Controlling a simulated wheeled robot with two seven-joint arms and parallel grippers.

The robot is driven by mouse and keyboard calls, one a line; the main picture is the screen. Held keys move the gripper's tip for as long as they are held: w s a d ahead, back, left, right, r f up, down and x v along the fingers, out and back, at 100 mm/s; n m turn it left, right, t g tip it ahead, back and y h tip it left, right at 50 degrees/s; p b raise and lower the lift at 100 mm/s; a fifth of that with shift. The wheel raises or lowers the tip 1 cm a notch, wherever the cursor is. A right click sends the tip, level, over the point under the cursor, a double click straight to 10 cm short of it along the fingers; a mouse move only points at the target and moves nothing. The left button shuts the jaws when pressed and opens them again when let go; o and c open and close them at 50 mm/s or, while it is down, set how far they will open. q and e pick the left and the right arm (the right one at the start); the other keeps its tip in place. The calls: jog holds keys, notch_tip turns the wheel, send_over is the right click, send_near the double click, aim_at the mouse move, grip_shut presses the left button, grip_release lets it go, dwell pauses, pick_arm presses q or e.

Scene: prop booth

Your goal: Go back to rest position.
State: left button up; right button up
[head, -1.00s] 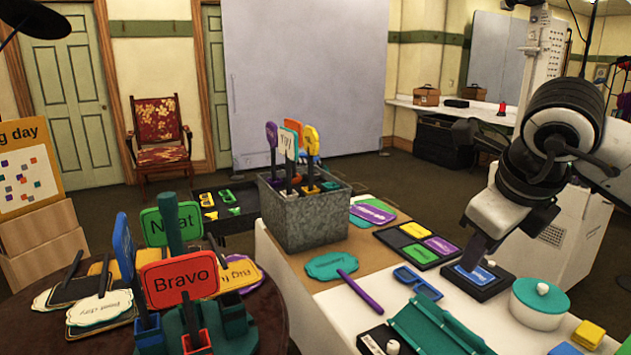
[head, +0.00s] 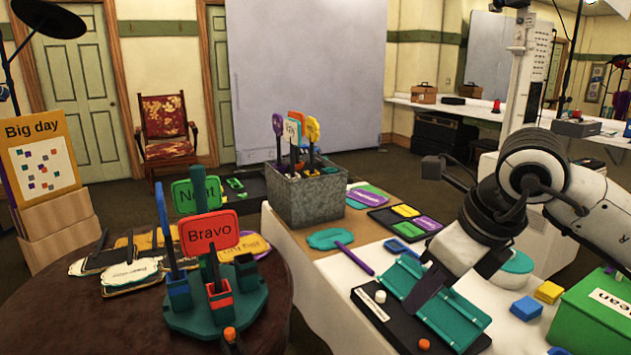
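My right gripper (head: 428,288) reaches in from the right over the white table (head: 345,320). Its dark fingers point down in front of the teal folded tray (head: 460,318) on a black base. I see no object between the fingers, but their gap is hidden at this angle. I cannot tell whether they touch the tray. My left gripper is not in view.
A round dark table (head: 110,325) holds a teal stand (head: 185,318) with upright signs, including a red "Bravo" sign (head: 212,232). A grey metal bin (head: 310,205) of props stands behind. A green box (head: 595,320) is at the lower right.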

jog(key=s+a+f+n+g+y, duration=0.1)
jog(key=s+a+f+g+y, duration=0.1)
jog(key=s+a+y, duration=0.35)
jog(key=s+a+f+g+y, duration=0.2)
jog(key=s+a, duration=0.1)
jog(key=a, duration=0.6)
jog(key=s+a+r+m+t+y, duration=0.1)
jog(key=s+a+r+m+y, duration=0.1)
jog(key=a+r+m+y, duration=0.7)
jog(key=w+d+f+m+t+h, duration=0.25)
jog(key=d+f+m+t, duration=0.25)
jog(key=m+t, duration=0.3)
jog(key=w+d+f+m+t+h, duration=0.1)
jog(key=w+d+f+m+t, duration=0.35)
jog(key=m+t, duration=0.35)
jog(key=d+f+m+h, duration=0.7)
jog(key=f+m, duration=0.3)
jog(key=f, duration=0.2)
jog(key=s+d+f+m+g+h, duration=0.3)
jog(key=s+f, duration=0.6)
jog(key=f, duration=0.3)
jog(key=s+d+f+m+g+h, duration=0.2)
jog(key=s+d+f+m+g, duration=0.1)
jog(key=s+f, duration=0.6)
notch_tip(320, 180, down, 3)
jog(key=shift+s+d+r+m+g+h, duration=0.15)
jog(key=shift+d+m+g+h, duration=0.2)
jog(key=shift+m+g, duration=0.65)
